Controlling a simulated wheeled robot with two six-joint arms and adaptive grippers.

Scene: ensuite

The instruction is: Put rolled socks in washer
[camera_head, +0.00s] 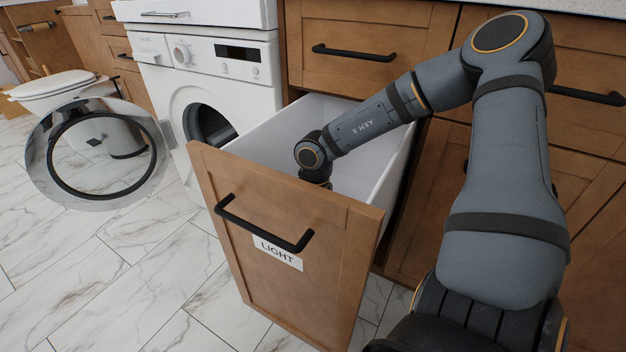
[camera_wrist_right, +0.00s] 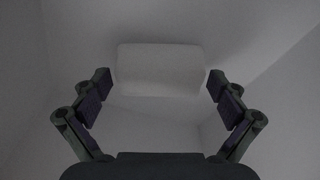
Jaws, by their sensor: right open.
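The white washer (camera_head: 222,75) stands at the back left, its round door (camera_head: 95,155) swung wide open to the left and its dark drum opening (camera_head: 208,124) exposed. A pale rounded block, which looks like a rolled sock (camera_wrist_right: 160,68), lies at the drawer bottom in the right wrist view. My right gripper (camera_wrist_right: 159,84) is open, with its fingers apart on either side of the roll in the picture; I cannot tell the height left between them. In the head view this gripper is down in the drawer, mostly hidden behind the front panel. My left gripper is out of view.
The pulled-out drawer has a wooden front (camera_head: 285,235) labelled LIGHT, a black handle (camera_head: 262,224) and white walls (camera_head: 385,165) around my right gripper. It stands just right of the washer. A toilet (camera_head: 62,86) is at the far left. The marble floor ahead is clear.

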